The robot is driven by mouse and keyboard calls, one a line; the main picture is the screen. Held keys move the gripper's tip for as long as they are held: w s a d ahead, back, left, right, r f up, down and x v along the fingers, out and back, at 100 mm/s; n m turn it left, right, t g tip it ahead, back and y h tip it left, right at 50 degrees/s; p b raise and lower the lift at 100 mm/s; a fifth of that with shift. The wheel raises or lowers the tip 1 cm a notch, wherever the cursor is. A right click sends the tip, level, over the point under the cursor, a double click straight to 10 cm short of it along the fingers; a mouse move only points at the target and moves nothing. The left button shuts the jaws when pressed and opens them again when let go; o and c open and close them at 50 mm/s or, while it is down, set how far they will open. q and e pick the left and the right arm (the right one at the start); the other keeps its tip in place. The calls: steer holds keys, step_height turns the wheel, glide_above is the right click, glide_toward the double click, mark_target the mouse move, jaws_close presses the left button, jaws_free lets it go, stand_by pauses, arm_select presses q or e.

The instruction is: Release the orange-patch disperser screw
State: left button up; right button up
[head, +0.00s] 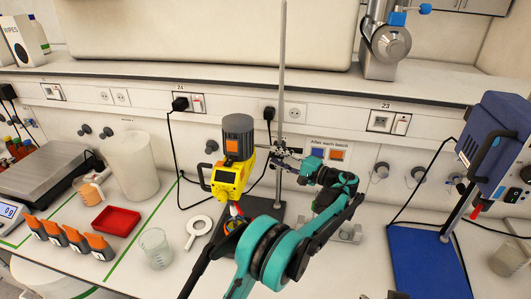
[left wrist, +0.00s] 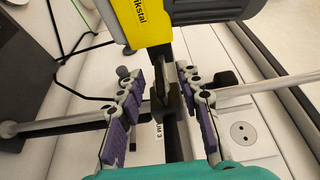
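The yellow disperser (head: 229,178) with a grey motor top and an orange patch hangs on an upright metal rod (head: 282,70). In the left wrist view its yellow body (left wrist: 148,22) is at the top. My left gripper (head: 292,160) is beside the clamp, right of the disperser. In the left wrist view its two purple-padded fingers (left wrist: 158,92) are spread apart, with a dark clamp piece (left wrist: 172,108) between and beyond them. I see no finger clearly touching it. Dark knobs show behind the fingers; which is the screw, I cannot tell. My right gripper is out of view.
A blue-grey device (head: 493,140) on a blue base (head: 430,262) stands right. Left are a red tray (head: 116,220), orange-capped bottles (head: 75,238), a glass beaker (head: 156,247), a white container (head: 132,167) and a scale (head: 42,172). Power cables hang behind the disperser.

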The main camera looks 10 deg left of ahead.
mark_target(274, 155)
arm_select(q)
steer(key=shift+x, duration=2.25)
jaws_close()
